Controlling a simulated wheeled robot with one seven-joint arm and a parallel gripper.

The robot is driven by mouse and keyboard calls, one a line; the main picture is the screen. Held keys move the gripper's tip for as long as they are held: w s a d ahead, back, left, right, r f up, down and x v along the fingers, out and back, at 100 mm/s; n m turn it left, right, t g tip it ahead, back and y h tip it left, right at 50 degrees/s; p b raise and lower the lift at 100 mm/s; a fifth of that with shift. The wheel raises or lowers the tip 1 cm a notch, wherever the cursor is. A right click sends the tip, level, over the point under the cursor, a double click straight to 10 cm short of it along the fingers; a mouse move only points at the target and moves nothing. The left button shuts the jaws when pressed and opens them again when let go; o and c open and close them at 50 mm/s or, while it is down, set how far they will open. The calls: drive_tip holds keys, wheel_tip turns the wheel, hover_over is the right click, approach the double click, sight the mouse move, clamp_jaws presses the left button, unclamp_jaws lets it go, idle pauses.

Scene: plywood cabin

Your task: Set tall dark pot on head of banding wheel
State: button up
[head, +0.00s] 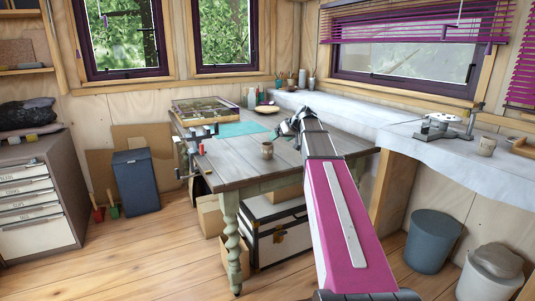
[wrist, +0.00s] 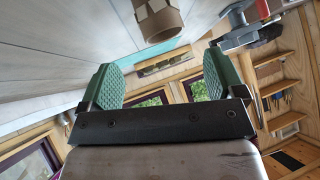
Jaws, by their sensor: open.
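My gripper (head: 288,124) is over the grey wooden table, open, with nothing between its green pads in the wrist view (wrist: 154,85). A small brown cup-like pot (head: 267,150) stands upright on the table, apart from the gripper; a brown vessel, probably the same one, shows in the wrist view (wrist: 158,20), beyond the pads. What looks like the banding wheel, with a pale round head (head: 444,117), stands on the right-hand bench; its head looks empty. I cannot clearly pick out a tall dark pot; several small vessels (head: 301,78) stand at the bench's far end.
A beige cup (head: 486,146) stands beside the wheel on the cloth-covered bench (head: 372,121). A compartmented tray (head: 205,108), a teal mat (head: 240,129) and a shallow bowl (head: 267,109) lie on the table. Clamps (head: 185,158) sit at its left edge. A trunk (head: 275,230) is underneath.

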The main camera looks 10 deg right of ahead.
sight(268, 147)
drive_tip(key=w+a+f+n, duration=0.1)
drive_tip(key=w+f, duration=0.1)
drive_tip(key=w+a+f+n, duration=0.1)
drive_tip(key=w+a+f, duration=0.1)
drive_tip(key=f, duration=0.1)
drive_tip(key=w+a+f+n, duration=0.1)
drive_tip(key=w+a+f, duration=0.1)
drive_tip(key=shift+a+f+n, duration=0.1)
drive_tip(key=shift+f+n, duration=0.05)
drive_tip(key=shift+n, duration=0.15)
drive_tip(key=c, duration=1.2)
drive_tip(key=shift+o, duration=0.2)
